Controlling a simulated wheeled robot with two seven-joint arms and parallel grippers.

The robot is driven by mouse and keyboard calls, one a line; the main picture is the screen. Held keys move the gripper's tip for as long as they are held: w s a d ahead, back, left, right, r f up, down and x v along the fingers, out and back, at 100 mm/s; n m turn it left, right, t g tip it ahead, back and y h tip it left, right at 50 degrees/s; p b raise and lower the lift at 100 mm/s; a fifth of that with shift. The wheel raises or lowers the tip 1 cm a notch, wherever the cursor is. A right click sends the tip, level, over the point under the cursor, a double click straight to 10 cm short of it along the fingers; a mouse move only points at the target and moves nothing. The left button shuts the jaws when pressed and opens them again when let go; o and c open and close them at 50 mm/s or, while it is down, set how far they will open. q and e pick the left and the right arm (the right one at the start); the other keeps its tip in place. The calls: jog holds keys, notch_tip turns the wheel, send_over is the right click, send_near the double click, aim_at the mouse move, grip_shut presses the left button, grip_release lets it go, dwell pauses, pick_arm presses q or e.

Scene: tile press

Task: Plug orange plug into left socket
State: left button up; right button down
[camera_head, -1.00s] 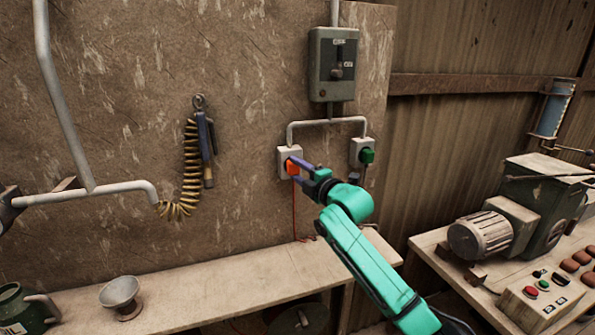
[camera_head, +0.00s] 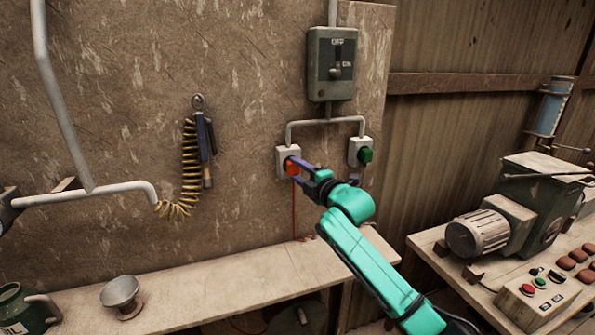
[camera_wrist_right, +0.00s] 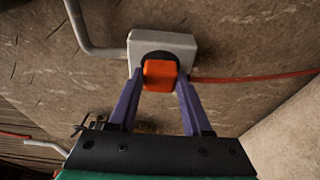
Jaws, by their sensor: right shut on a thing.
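The orange plug (camera_head: 292,168) is at the left socket (camera_head: 284,157), a pale box on the wall. It also shows in the right wrist view (camera_wrist_right: 160,75), against the dark round face of the socket box (camera_wrist_right: 180,42). My right gripper (camera_head: 296,167) is shut on the orange plug, with a purple finger on each side of it. The plug hides most of the socket face, so I cannot tell how deep it sits. A red cord (camera_head: 294,212) hangs from the plug. My left gripper is not in view.
The right socket (camera_head: 354,151) holds a green plug (camera_head: 366,155). A grey switch box (camera_head: 332,64) with a lever is above both. A coiled yellow hose (camera_head: 190,170) hangs left. A bench (camera_head: 230,290) runs below, and a machine (camera_head: 510,215) stands right.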

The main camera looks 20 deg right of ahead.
aim_at(291, 171)
jog(key=shift+w+a, duration=0.1)
jog(key=shift+w, duration=0.3)
dwell(0.6)
jog(key=shift+s, duration=0.1)
jog(key=shift+s+p, duration=0.5)
jog(key=shift+s, duration=0.5)
jog(key=v, duration=0.4)
jog(key=shift+a+p, duration=0.3)
jog(key=shift+a, duration=0.05)
